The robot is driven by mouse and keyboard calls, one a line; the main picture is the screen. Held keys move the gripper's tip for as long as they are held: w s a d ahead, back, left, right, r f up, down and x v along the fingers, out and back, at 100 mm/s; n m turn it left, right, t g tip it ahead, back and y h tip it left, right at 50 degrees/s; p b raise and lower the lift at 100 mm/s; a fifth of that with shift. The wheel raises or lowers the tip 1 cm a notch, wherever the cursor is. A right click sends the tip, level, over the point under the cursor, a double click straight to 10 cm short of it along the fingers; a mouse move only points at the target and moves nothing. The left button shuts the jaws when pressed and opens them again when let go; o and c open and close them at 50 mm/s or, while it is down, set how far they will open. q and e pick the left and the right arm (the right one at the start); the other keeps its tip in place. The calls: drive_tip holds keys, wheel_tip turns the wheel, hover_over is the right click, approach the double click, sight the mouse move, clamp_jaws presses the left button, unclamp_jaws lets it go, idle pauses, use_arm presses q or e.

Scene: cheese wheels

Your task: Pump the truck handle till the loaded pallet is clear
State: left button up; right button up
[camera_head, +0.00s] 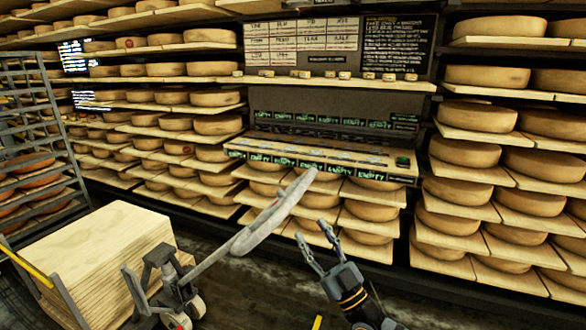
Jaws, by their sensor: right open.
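The pallet truck (167,281) stands at the lower left, with its wheels on the floor. Its grey handle (270,218) slants up and to the right from the pump. A stack of pale wooden boards (95,250) sits behind the pump, at the left. I cannot make out the pallet under it or any gap to the floor. My right gripper (313,231) is open and empty, with its fingers pointing up and left. In the picture it is just below and right of the handle and appears apart from it. My left gripper is out of view.
Shelves of cheese wheels (480,115) line the back wall and right side. A counter (320,160) with labels reading "EMPTY" juts out behind the handle. A metal rack (50,130) with orange wheels stands at the left. Dark floor (255,290) is clear between truck and my right arm.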

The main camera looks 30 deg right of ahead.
sight(292, 201)
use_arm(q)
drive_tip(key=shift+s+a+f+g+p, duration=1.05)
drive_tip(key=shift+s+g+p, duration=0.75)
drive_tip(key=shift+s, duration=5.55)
use_arm(e)
drive_tip(key=w+r+n, duration=0.1)
drive_tip(key=w+n, duration=0.1)
drive_tip(key=n, duration=0.2)
drive_tip(key=w+r+n+g+b, duration=0.1)
drive_tip(key=w+r+n, duration=0.1)
drive_tip(key=n, duration=0.2)
drive_tip(key=w+a+r+n+y+b, duration=0.1)
drive_tip(key=w+r+n, duration=0.1)
drive_tip(key=n, duration=0.3)
drive_tip(key=shift+w+a+r+g, duration=0.1)
drive_tip(key=shift+w+g, duration=0.2)
drive_tip(key=shift+w, duration=0.2)
drive_tip(key=shift+w+a+r, duration=0.1)
drive_tip(key=shift+w+r, duration=0.25)
drive_tip(key=shift+w, duration=0.05)
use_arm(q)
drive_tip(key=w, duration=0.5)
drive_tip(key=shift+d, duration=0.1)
use_arm(e)
drive_tip(key=shift+c, duration=0.4)
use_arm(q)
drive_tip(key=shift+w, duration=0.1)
use_arm(e)
clamp_jaws()
